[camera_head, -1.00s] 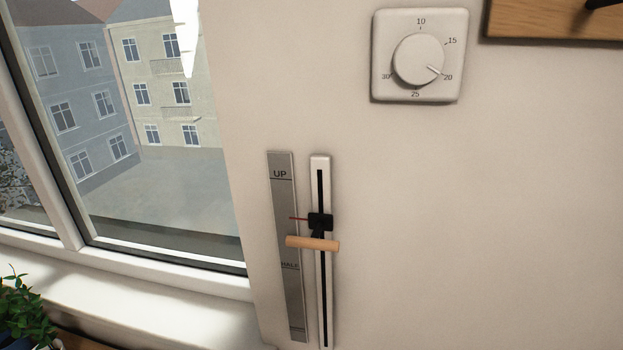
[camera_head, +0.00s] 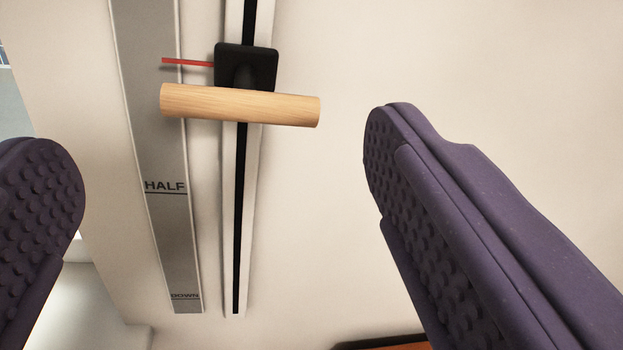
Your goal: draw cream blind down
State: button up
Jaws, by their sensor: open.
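The blind's slider has a black carriage (camera_head: 247,66) with a horizontal wooden handle (camera_head: 240,104) on a white vertical track (camera_head: 229,220) with a black slot. A red pointer (camera_head: 187,62) reaches left over the grey scale plate (camera_head: 160,130), above its HALF mark; the DOWN mark is near the plate's bottom. My gripper (camera_head: 230,165) is open, its purple, studded fingers wide apart on either side of the track. The handle lies between and slightly above the fingertips in the picture, and nothing is held. The cream blind itself is not visible.
Bare cream wall (camera_head: 310,220) surrounds the track. A sliver of window shows at the left edge. A dark-edged orange-brown thing (camera_head: 385,343) shows at the bottom, partly behind my right finger.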

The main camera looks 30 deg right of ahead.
aim_at(239, 113)
jog(key=shift+w+d+f, duration=0.1)
jog(key=shift+d+f, duration=0.1)
jog(key=shift+f, duration=0.05)
jog(key=w, duration=0.3)
jog(key=w+d, duration=0.1)
jog(key=w, duration=0.3)
jog(key=shift+d, duration=0.2)
jog(key=shift+s, duration=0.1)
jog(key=shift+c, duration=0.3)
jog(key=c, duration=1.2)
notch_tip(239, 113, down, 21)
jog(key=b, duration=2.1)
jog(key=shift+f, duration=0.2)
jog(key=shift+c, duration=0.3)
jog(key=shift+r, duration=0.1)
jog(key=o, duration=1.3)
jog(key=shift+a, duration=0.1)
